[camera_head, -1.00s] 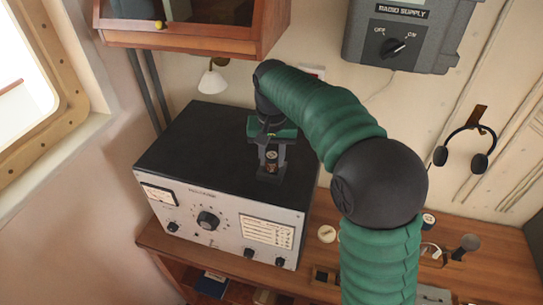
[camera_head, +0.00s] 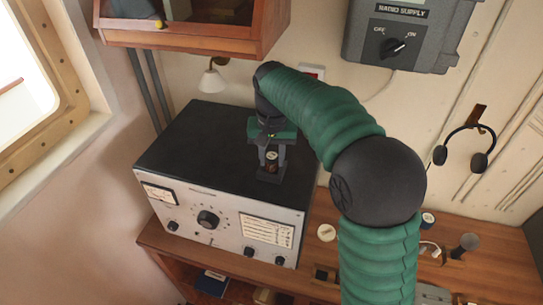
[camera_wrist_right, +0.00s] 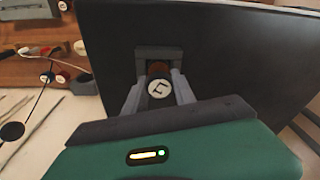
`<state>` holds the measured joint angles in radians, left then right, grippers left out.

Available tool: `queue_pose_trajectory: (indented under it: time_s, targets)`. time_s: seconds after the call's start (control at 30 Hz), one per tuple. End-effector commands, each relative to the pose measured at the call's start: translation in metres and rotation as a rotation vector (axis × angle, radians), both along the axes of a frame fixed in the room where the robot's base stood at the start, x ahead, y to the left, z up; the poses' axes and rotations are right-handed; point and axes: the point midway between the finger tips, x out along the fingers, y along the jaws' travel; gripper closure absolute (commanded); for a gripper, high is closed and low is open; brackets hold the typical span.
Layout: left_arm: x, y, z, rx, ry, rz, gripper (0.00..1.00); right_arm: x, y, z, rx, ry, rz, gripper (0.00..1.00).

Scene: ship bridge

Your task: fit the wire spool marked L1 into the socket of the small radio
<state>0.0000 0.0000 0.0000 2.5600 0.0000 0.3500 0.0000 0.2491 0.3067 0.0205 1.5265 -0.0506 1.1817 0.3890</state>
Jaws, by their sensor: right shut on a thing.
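My right gripper (camera_head: 271,163) is over the black top of the grey-fronted radio (camera_head: 190,140), pointing down. It is shut on a wire spool (camera_head: 271,156) with a pale round top and a brown body. In the right wrist view the spool (camera_wrist_right: 159,88) sits between the two grey fingers (camera_wrist_right: 158,95), and its pale face has a dark mark that looks like an L. A small dark grey socket block (camera_head: 274,179) is on the radio top just below the spool; it also shows in the wrist view (camera_wrist_right: 158,55). Whether the spool is inside the socket is unclear. My left gripper is out of view.
Another pale-topped spool (camera_head: 326,233) and a dark one with a pale top (camera_head: 428,219) are on the wooden desk (camera_head: 480,270) at right. A wooden cabinet (camera_head: 190,38) hangs above the radio. A lamp (camera_head: 212,80) is behind it, and headphones (camera_head: 462,150) hang on the wall.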

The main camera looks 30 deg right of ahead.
Motion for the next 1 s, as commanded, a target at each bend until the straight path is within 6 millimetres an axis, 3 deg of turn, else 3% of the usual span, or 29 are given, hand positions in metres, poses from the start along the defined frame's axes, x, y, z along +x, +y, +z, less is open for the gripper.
queue_pose_trajectory:
  time_s: [0.37,0.4,0.57,0.87,1.0]
  targets:
    - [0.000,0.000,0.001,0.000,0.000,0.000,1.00,0.000,0.000,-0.002,0.001,0.004,0.000,1.00]
    - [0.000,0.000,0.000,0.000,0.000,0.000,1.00,0.000,0.000,-0.002,0.001,0.004,0.000,0.66]
    - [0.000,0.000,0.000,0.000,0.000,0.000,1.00,0.000,0.000,-0.002,0.001,0.004,0.000,0.45]
    - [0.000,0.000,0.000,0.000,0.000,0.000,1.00,0.000,0.000,0.000,0.001,0.001,0.000,0.43]
    - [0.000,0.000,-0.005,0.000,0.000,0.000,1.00,-0.001,0.001,0.018,-0.001,-0.003,0.000,0.43]
